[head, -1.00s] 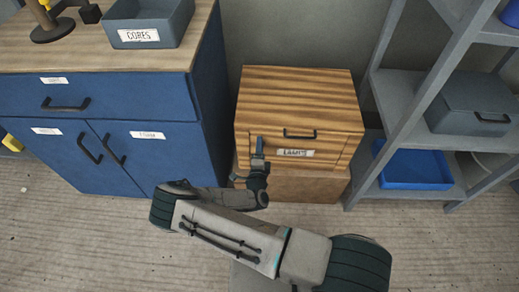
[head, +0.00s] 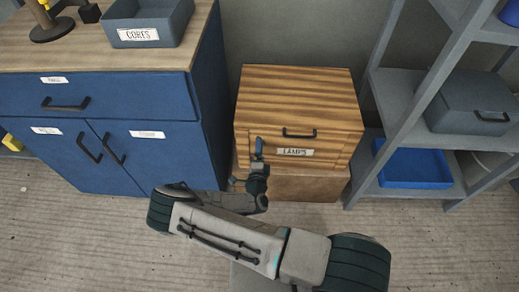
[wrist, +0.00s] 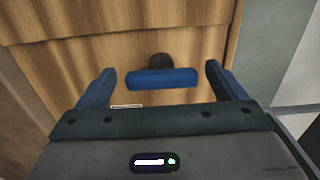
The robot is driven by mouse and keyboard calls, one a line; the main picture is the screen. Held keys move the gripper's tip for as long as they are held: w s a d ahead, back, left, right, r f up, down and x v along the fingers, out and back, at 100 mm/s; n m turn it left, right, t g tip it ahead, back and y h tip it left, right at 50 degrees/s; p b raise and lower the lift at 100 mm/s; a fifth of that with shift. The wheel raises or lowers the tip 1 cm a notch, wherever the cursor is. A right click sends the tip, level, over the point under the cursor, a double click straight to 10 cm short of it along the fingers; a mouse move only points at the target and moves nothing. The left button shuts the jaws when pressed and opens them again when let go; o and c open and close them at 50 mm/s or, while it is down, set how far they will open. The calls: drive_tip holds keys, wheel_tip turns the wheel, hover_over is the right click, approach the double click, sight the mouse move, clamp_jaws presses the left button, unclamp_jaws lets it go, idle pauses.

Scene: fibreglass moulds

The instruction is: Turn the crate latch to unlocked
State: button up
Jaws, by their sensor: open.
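The wooden crate (head: 300,92) stands against the wall and has a dark handle (head: 299,134) and a white label (head: 295,152) on its front. In the wrist view the latch (wrist: 162,79) is a blue bar on a dark round pivot (wrist: 160,61), lying across the picture. My gripper (wrist: 160,70) is open, with one blue finger on each side of the bar and a visible gap at both ends. In the head view my gripper (head: 258,157) is at the crate's lower left front, where finger and latch are hard to tell apart. Any lock marking is unreadable.
A blue cabinet (head: 110,165) stands close on the left, with a grey bin (head: 150,22) on top. A grey shelf rack (head: 398,105) with a blue tray (head: 415,167) stands on the right. The crate rests on a plain brown box (head: 315,188). Floor is clear in front.

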drive_tip(key=s, duration=1.2)
drive_tip(key=shift+s+a+p, duration=0.15)
drive_tip(key=shift+s+p, duration=0.05)
drive_tip(key=shift+p, duration=0.1)
drive_tip(key=shift+r, duration=0.1)
drive_tip(key=s+d+r+m+g+h+p, duration=0.15)
drive_tip(key=d+r+m+g+h, duration=0.3)
drive_tip(key=r+m, duration=0.5)
drive_tip(key=d+r+m+g+h+p, duration=0.2)
drive_tip(key=d+r+m+g+h, duration=0.3)
drive_tip(key=r+m, duration=0.45)
drive_tip(key=d+r+m+g+h+p, duration=0.2)
drive_tip(key=d+r+m+g+h, duration=0.15)
drive_tip(key=r+m+g, duration=0.55)
drive_tip(key=s+d+r+m+t+y+p, duration=0.1)
drive_tip(key=s+r+m+y+p, duration=0.2)
drive_tip(key=r+m, duration=0.9)
drive_tip(key=s+d+r+m+t+y+p, duration=0.2)
drive_tip(key=s+r+m+y+p, duration=0.1)
drive_tip(key=s+r+m+y, duration=0.4)
wheel_tip(320, 180, up, 5)
drive_tip(key=m+y, duration=0.3)
drive_tip(key=m, duration=0.4)
drive_tip(key=shift+s+d+y+p, duration=0.2)
drive_tip(key=shift+d+y+p, duration=0.1)
drive_tip(key=shift+p, duration=0.05)
drive_tip(key=shift+c, duration=0.3)
